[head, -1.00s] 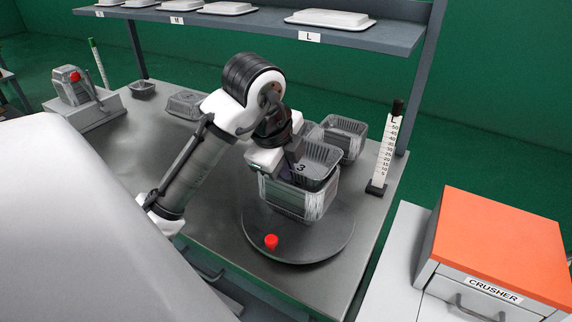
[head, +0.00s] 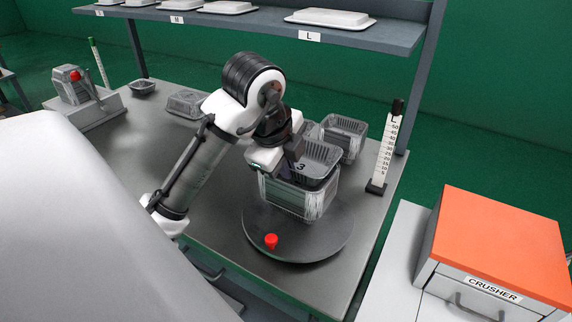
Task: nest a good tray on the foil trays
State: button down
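A foil tray marked 3 (head: 317,158) sits at the top of a stack of nested foil trays (head: 308,204), tilted or not fully seated as far as I can tell. The stack stands on a dark round turntable (head: 325,240) with a red knob (head: 271,241). My gripper (head: 288,164) is at the left side of the top tray, at its rim. The fingertips are largely hidden by the arm and the tray, so I cannot tell whether they are closed on the rim.
More foil trays (head: 346,133) stand behind the stack. Another tray (head: 186,104) and a small one (head: 142,88) lie farther left. An upright gauge marked L (head: 385,150) stands at the right edge. The orange-topped crusher (head: 503,240) is at the right. A shelf (head: 360,36) with lids runs along the back.

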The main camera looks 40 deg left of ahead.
jog(key=c, duration=1.6)
grip_release()
jog(key=shift+o, duration=0.2)
jog(key=v, duration=1.4)
jog(key=shift+f, duration=0.1)
